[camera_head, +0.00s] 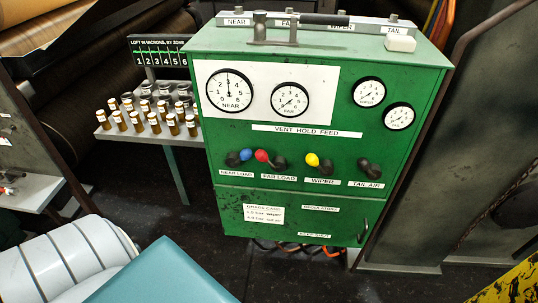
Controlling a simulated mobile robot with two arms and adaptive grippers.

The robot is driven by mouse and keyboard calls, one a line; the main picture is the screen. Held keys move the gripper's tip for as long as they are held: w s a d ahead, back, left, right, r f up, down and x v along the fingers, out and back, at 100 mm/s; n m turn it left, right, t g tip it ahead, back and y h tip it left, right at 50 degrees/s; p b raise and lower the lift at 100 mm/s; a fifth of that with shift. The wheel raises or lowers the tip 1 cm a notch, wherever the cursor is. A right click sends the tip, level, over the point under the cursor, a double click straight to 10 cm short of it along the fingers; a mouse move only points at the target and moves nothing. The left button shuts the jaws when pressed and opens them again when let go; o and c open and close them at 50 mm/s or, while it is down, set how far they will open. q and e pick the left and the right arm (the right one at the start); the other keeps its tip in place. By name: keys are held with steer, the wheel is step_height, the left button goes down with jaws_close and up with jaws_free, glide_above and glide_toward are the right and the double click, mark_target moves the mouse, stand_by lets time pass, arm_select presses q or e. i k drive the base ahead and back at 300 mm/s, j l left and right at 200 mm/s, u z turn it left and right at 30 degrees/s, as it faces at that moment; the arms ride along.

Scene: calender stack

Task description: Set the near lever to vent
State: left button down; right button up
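The near lever has a blue knob (245,154) and sits above the NEAR LOAD label (236,173) on the front of a green cabinet (230,130). Its dark hub is left of the knob, so the lever appears to point right. A white strip reading VENT HOLD FEED (307,131) is above the levers, with VENT at its left end. The near gauge (230,90) is above the near lever, its needle pointing about straight up. Neither of my grippers is in view.
Close right of the near lever is the far lever's red knob (262,156). Further right are the wiper's yellow knob (312,159) and the dark tail air lever (370,169). A rack of small bottles (150,118) stands left of the cabinet. A dark handle bar (323,19) lies on top.

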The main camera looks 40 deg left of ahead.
mark_target(247, 154)
steer(key=u, duration=1.45)
